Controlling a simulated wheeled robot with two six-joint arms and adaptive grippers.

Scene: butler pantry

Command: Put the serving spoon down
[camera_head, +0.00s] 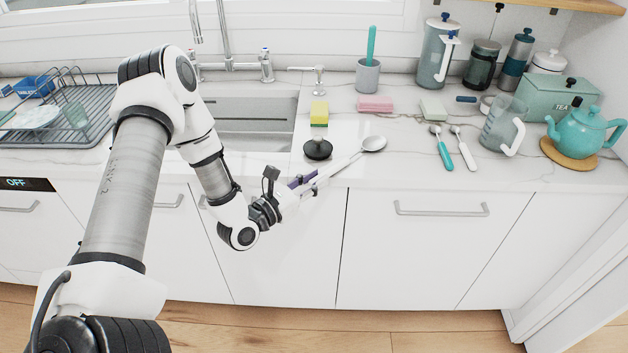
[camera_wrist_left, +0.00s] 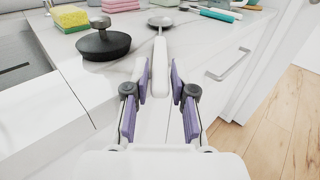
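The serving spoon (camera_head: 374,143) has a grey metal bowl and a long white handle. It lies at the front of the marble counter, bowl pointing back and right, handle reaching toward the front edge. In the left wrist view its white handle (camera_wrist_left: 160,62) ends between the fingers. My left gripper (camera_head: 308,181) is at the counter's front edge. Its purple-padded fingers (camera_wrist_left: 160,82) stand apart on both sides of the handle, with a visible gap on each side. My right gripper is in neither view.
A black sink stopper (camera_head: 318,149) and a yellow-green sponge (camera_head: 319,113) sit left of the spoon, beside the sink (camera_head: 245,112). Two small utensils, one teal-handled (camera_head: 441,150), lie to the right. Counter between them and the spoon is clear.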

